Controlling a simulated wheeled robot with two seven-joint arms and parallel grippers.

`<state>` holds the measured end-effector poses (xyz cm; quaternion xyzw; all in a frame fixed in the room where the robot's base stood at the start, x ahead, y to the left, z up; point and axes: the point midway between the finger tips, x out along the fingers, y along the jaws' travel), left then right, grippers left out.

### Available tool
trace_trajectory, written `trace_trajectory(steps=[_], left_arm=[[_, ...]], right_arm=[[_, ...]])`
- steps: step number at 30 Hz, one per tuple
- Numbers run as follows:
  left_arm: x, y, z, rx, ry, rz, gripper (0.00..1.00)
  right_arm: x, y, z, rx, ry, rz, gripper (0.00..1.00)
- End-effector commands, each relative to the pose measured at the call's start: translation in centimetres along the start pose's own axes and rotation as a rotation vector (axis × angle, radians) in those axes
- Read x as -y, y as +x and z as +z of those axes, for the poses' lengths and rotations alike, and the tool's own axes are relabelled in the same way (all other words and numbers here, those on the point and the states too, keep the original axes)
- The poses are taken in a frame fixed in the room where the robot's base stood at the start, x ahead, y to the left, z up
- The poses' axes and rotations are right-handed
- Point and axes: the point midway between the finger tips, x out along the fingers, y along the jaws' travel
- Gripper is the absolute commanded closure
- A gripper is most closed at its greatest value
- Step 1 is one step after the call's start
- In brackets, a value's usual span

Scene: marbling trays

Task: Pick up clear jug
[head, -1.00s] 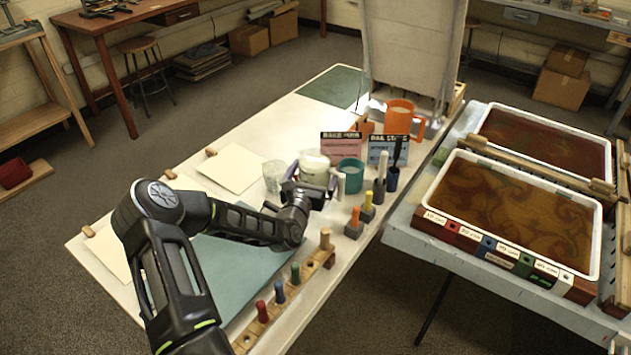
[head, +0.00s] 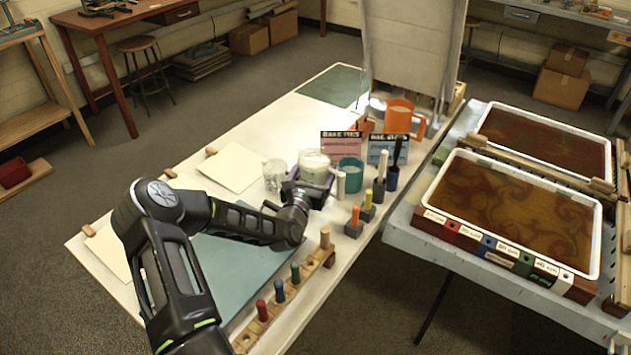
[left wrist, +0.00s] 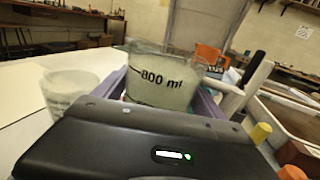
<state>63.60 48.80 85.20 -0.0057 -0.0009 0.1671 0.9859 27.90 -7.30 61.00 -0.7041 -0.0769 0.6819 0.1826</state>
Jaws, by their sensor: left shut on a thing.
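The clear jug (head: 314,166) with pale contents stands upright near the middle of the white table. In the left wrist view the jug (left wrist: 160,80) shows a dark "800 ml" mark. My left gripper (head: 313,182) is shut on the jug, with purple fingers on either side of its body. The gripper body hides the jug's base in the left wrist view, so I cannot tell whether it still touches the table. My right gripper is not in view.
A second clear cup (head: 274,175) stands close left of the jug. A teal mug (head: 350,174), marker holders and an orange jug (head: 398,117) stand to the right and behind. A wooden peg rail (head: 290,291) lies in front. Two marbling trays (head: 503,211) are at right.

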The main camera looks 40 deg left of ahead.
Motion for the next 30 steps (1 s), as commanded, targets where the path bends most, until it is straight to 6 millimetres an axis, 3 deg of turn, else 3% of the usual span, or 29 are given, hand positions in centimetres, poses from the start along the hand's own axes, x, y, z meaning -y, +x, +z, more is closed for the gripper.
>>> trace_trajectory(steps=[18, 30], left_arm=[[-0.01, 0.0, 0.0, 0.0, 0.0, 0.0, 0.91], [0.02, 0.04, 0.36, 0.007, 0.001, 0.0, 0.92]], right_arm=[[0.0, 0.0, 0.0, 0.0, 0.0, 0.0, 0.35], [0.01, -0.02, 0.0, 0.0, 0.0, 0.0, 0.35]])
